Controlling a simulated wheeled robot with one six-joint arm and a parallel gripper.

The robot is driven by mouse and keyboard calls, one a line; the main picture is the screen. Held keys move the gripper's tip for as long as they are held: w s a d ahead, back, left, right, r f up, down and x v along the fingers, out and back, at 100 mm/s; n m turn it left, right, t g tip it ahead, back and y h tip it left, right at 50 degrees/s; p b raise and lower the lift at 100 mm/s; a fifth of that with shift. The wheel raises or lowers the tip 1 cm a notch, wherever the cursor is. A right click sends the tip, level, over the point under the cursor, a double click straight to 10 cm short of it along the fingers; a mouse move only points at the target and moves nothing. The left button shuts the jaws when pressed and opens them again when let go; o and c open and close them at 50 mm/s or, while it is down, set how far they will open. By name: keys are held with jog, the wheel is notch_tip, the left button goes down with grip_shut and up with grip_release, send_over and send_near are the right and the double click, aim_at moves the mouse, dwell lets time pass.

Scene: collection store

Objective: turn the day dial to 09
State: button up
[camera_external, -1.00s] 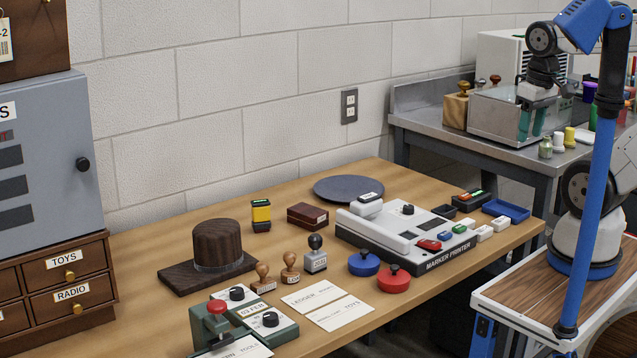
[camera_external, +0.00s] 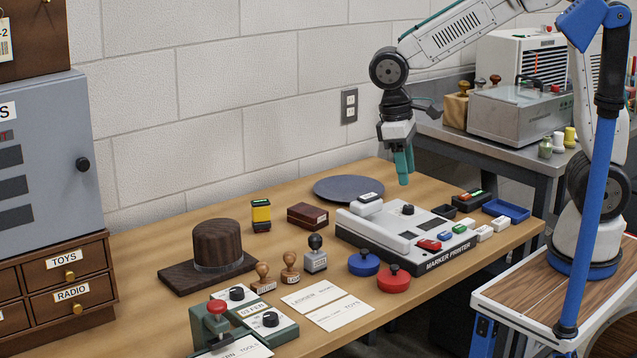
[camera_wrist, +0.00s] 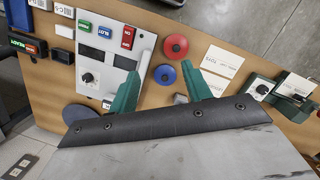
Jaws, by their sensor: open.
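The green date stamp (camera_external: 288,335) stands at the table's front left, with a red knob (camera_external: 217,306). It carries two black dials, a rear one (camera_external: 236,293) and a front one (camera_external: 270,319); I cannot tell which sets the day. The small date label (camera_external: 250,309) between them is too small to read surely. In the wrist view the green stamp (camera_wrist: 262,88) is at the right. My gripper (camera_external: 403,170) is open and empty, high above the marker printer's back, well right of the stamp. In the wrist view its teal fingers (camera_wrist: 160,70) are spread apart.
The marker printer (camera_external: 375,230) has its own black dial (camera_external: 407,210). Blue (camera_external: 364,262) and red (camera_external: 393,278) round pots, cards (camera_external: 340,312), hand stamps (camera_external: 290,268) and a wooden hat block (camera_external: 218,243) lie between printer and stamp. A cabinet (camera_external: 50,170) stands at the left.

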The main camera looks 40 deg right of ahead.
jog(key=a+f, duration=0.5)
jog(key=a, duration=0.6)
jog(key=t, duration=0.1)
send_over(270, 315)
jog(key=s+d, duration=0.2)
jog(key=shift+y, duration=0.3)
jog(key=f, duration=1)
jog(key=shift+w+d, duration=0.1)
jog(key=shift+d, duration=0.1)
jog(key=shift+w+a+r+m+t+y, duration=0.15)
jog(key=shift+w+a+r+m, duration=0.1)
jog(key=shift+w+a+r, duration=0.3)
jog(key=shift+w+a+r+m+t+y, duration=0.15)
jog(key=shift+w+a+r+m, duration=0.15)
jog(key=shift+a, duration=0.3)
jog(key=shift+a+r+m, duration=0.1)
jog(key=shift+r+m, duration=0.05)
jog(key=shift+m, duration=0.1)
notch_tip(270, 315, down, 8)
jog(key=shift+r, duration=0.1)
jog(key=c, duration=1)
